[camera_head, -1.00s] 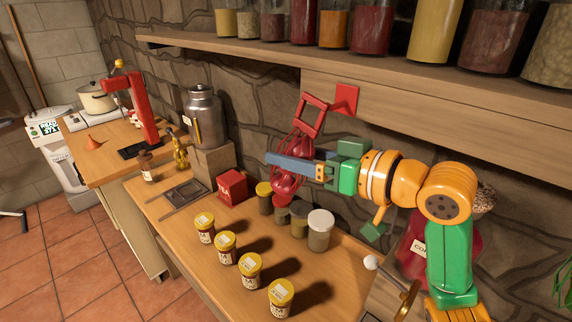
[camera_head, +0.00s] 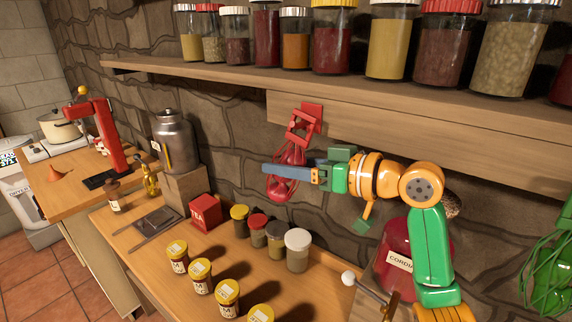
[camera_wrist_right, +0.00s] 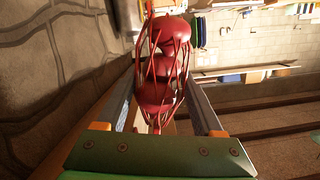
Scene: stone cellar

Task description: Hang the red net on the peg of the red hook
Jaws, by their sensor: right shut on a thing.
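The red net (camera_head: 282,188) holds round red things and has a stiff red square loop (camera_head: 297,132) at its top. My right gripper (camera_head: 290,174) is shut on the net and holds it up near the stone wall. In the right wrist view the net (camera_wrist_right: 163,70) sits between my two fingers (camera_wrist_right: 165,100). The red hook (camera_head: 314,111) has a square red plate below the shelf. The loop overlaps the hook in the picture; I cannot tell whether it is around the peg or only in front of it. My left gripper is out of view.
A shelf (camera_head: 420,98) with several jars runs above the hook. Below stand several yellow-lidded jars, a red tea tin (camera_head: 205,212) and a metal can (camera_head: 175,142). A red cordial jar (camera_head: 398,250) is beneath my right arm. A green net (camera_head: 550,280) hangs at far right.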

